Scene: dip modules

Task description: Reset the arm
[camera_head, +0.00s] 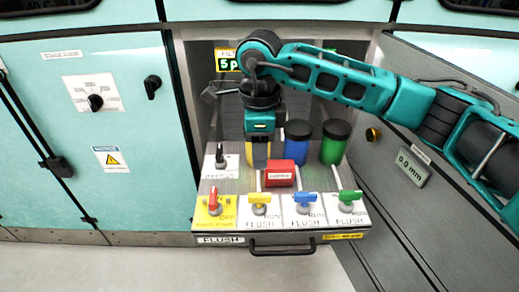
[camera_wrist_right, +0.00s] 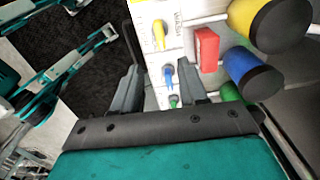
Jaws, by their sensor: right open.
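My right arm reaches in from the right in the head view, over the open drawer unit, and bends down at its wrist. The right gripper (camera_head: 260,126) points down above the panel, in front of the yellow cylinder (camera_head: 258,154); its fingertips are hard to make out there. In the right wrist view the same gripper (camera_wrist_right: 160,84) shows two dark fingers spread apart with nothing held between them. The yellow, blue and green valve handles show beyond and between the fingers. My left gripper does not show in the head view.
The drawer panel carries red (camera_head: 214,201), yellow (camera_head: 259,200), blue (camera_head: 305,200) and green (camera_head: 349,197) handles and a red box (camera_head: 280,173). Blue (camera_head: 297,146) and green (camera_head: 335,146) cylinders stand behind. Cabinet walls close both sides; floor (camera_head: 330,270) is clear in front.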

